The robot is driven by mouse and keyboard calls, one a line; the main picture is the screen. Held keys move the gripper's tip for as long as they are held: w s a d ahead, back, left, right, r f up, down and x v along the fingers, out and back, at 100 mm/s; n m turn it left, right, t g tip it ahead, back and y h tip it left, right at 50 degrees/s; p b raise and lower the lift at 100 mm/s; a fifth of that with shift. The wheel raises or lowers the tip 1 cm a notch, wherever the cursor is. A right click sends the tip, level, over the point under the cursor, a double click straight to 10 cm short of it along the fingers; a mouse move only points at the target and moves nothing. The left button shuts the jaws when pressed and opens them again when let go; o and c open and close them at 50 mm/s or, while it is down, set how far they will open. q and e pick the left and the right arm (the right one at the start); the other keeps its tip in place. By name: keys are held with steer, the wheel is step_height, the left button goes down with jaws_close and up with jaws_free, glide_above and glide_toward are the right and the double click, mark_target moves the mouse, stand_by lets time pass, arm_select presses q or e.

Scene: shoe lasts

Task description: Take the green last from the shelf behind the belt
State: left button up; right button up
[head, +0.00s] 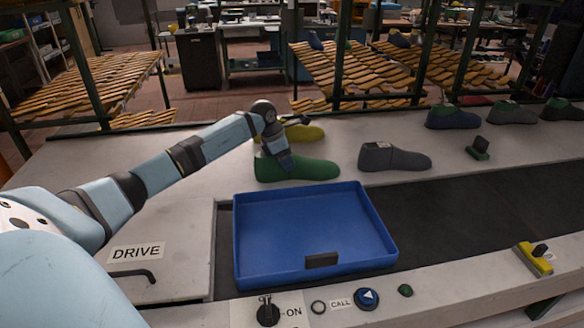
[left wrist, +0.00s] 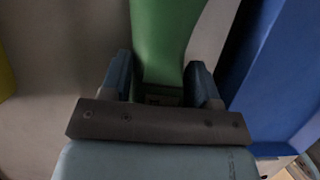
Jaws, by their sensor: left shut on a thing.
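The green last (head: 312,169) is on the light shelf behind the belt, just beyond the blue tray. My left gripper (head: 283,162) is shut on its heel end, at the left of the last. In the left wrist view, the green last (left wrist: 165,40) stands between the two blue fingers of the left gripper (left wrist: 163,88). I cannot tell whether the last touches the shelf or is slightly above it. My right gripper is not in view.
A blue tray (head: 245,240) stands on the belt (head: 450,205) in front of the last. A yellow last (head: 310,133) is close behind it and a grey last (head: 394,158) to its right. A dark blue last (head: 452,117) stands farther right. Control buttons line the front edge.

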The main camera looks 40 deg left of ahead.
arm_select(q)
steer(key=shift+r, duration=0.1)
steer(key=shift+c, duration=0.5)
steer(key=shift+r, duration=0.55)
step_height(320, 180, up, 19)
